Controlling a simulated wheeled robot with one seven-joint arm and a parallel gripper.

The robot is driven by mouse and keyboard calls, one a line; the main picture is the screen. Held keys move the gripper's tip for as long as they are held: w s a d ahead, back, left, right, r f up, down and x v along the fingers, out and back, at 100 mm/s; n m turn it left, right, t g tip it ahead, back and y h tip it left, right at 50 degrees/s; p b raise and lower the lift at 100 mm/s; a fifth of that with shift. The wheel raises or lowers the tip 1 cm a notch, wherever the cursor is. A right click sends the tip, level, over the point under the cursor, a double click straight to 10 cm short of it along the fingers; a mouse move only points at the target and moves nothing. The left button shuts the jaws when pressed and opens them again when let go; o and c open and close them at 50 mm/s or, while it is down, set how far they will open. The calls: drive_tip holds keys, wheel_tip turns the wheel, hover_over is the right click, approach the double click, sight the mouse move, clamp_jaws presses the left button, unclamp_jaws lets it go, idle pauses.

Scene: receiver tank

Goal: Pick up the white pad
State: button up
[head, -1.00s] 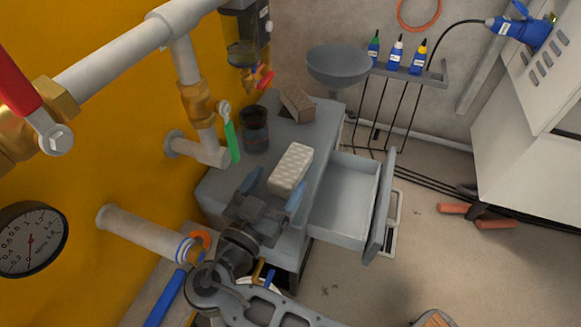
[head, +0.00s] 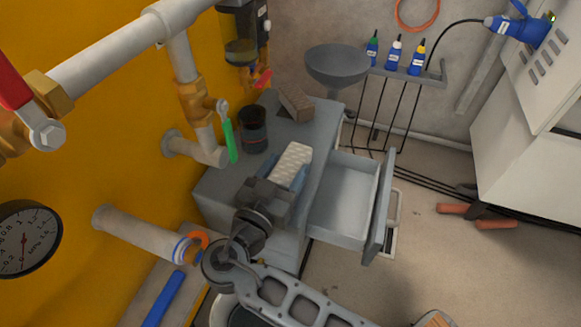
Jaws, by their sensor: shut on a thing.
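The white pad (head: 292,162) is a small, pale block with a dimpled top. It lies on the grey cabinet top in the head view, above the open drawer. My gripper (head: 285,172) reaches over the cabinet from the front and is shut on the pad. I cannot tell whether the pad is clear of the cabinet top.
A dark cup (head: 252,130) stands left of the pad and a brown block (head: 295,103) lies behind it. A grey funnel (head: 337,64) is at the back. The drawer (head: 345,200) stands open and empty at right. A green-handled valve (head: 229,138) and pipes crowd the left.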

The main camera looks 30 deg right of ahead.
drive_tip(key=shift+c, duration=1.3)
